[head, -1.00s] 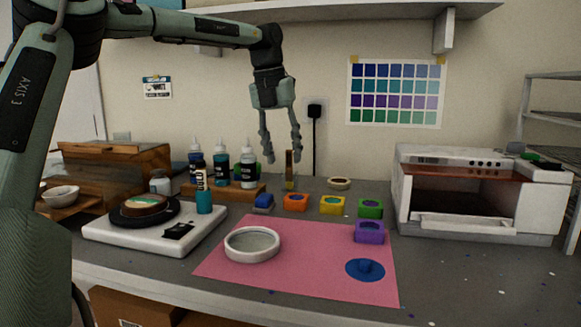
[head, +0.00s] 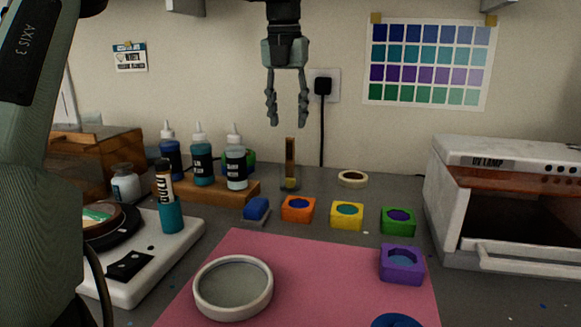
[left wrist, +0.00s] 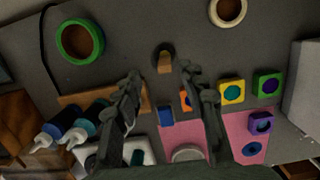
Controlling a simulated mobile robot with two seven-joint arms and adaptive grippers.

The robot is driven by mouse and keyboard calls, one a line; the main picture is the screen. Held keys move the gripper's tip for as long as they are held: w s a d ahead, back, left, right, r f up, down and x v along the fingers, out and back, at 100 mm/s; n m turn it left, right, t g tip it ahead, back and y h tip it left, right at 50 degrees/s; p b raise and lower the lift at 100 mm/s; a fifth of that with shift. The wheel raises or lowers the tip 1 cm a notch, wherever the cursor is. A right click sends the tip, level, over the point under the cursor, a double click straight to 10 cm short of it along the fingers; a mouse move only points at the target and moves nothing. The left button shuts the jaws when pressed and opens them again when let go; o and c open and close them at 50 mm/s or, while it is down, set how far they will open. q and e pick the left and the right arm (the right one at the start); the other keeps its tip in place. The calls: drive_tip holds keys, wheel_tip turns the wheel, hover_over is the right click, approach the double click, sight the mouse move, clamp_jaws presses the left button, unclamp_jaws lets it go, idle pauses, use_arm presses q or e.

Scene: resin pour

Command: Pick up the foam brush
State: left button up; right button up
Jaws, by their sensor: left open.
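The foam brush, as I take it, is the slim upright piece (head: 290,160) with a tan-brown handle and a dark, wider base, standing at the back of the bench near the wall. In the left wrist view it shows from above as a tan block on a dark round base (left wrist: 165,63). My left gripper (head: 288,122) points down with fingers apart and empty, its tips just above the brush top in the head view. In the left wrist view the open fingers (left wrist: 161,76) lie either side of the line to the brush, not touching it. My right gripper is out of view.
Bottles on a wooden stand (head: 246,193) are left of the brush. A blue block (head: 256,208) and orange (head: 298,209), yellow (head: 347,216) and green (head: 397,221) moulds stand in front. A tape ring (head: 352,179) is right; a black cable (head: 322,130) hangs behind.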

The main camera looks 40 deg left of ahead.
sight(290, 138)
use_arm(q)
drive_tip(key=f, duration=0.4)
drive_tip(key=shift+d+f, duration=0.25)
drive_tip(key=shift+f, duration=0.15)
drive_tip(key=shift+w+f, duration=0.2)
drive_tip(key=shift+f, duration=0.35)
clamp_jaws()
